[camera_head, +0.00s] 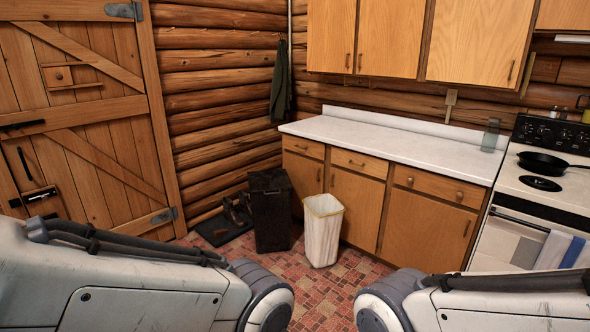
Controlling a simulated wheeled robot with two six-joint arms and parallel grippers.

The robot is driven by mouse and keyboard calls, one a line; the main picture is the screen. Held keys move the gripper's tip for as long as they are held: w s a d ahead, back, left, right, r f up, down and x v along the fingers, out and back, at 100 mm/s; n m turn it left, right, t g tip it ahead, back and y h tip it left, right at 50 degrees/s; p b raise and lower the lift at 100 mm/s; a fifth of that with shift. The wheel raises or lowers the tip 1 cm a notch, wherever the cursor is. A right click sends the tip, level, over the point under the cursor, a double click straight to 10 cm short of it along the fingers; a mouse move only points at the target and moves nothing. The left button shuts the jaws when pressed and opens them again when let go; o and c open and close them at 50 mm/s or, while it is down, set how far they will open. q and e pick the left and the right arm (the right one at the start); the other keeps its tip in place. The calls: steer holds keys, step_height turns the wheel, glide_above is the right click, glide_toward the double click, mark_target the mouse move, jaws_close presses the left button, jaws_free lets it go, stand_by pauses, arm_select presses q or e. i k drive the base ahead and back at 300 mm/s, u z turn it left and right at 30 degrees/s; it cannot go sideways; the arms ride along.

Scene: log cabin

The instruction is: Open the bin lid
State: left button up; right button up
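A dark, tall bin (271,217) stands on the floor in the corner, in front of the cabinets' left end. Its top (268,181) is dark and looks covered by a flat lid, shut as far as I can tell. To its right stands a lighter white bin (322,238) with a yellowish rim; no lid shows on it. My two arms come in from the lower left and lower right, but neither gripper is in view.
A wooden door (92,140) is at the left, with boots (236,211) on a dark mat by the wall. Wooden cabinets (427,226) under a white counter (400,146) run right to a stove (537,188) with a pan (545,163). Patterned floor (325,290) is clear in front.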

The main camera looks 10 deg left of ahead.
mark_target(262, 182)
steer(key=u, duration=0.6)
steer(key=i, duration=1.45)
steer(key=u, duration=0.25)
steer(key=i, duration=1.7)
steer(key=z, duration=1)
steer(key=i, duration=0.9)
steer(key=z, duration=0.4)
